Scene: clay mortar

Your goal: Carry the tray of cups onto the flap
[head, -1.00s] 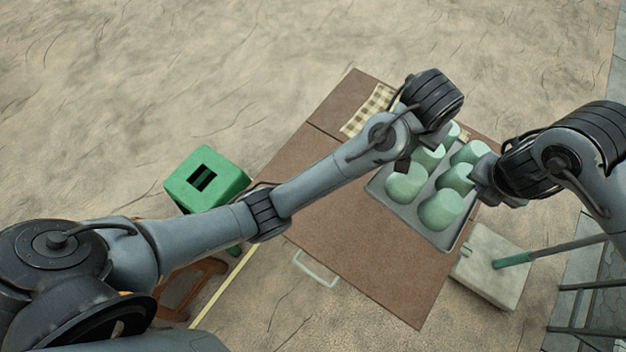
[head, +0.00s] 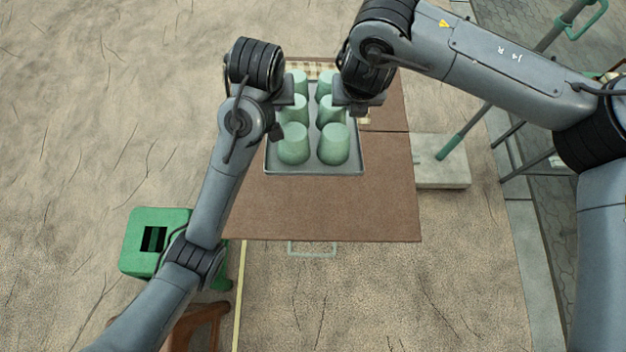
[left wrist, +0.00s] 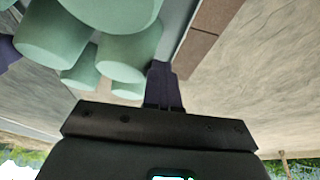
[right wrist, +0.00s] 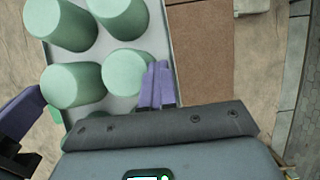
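The grey tray (head: 345,168) with several pale green cups (head: 293,144) in two rows is over the brown table (head: 320,205). I cannot tell whether it rests on the table or hangs just above it. My left gripper (head: 284,95) is at the tray's left side and my right gripper (head: 350,98) at its right side. In the left wrist view the purple fingers (left wrist: 162,85) are close together at the tray's edge. In the right wrist view the purple fingers (right wrist: 157,85) are also close together on the rim. A seam (head: 385,131) crosses the table; which panel is the flap is unclear.
A checked cloth (head: 312,68) lies at the table's far end. A green stool (head: 150,240) stands left of the table. A pale slab with a green pole (head: 440,170) is at the right. The table's near part is bare, with a pale handle frame (head: 312,249) below its edge.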

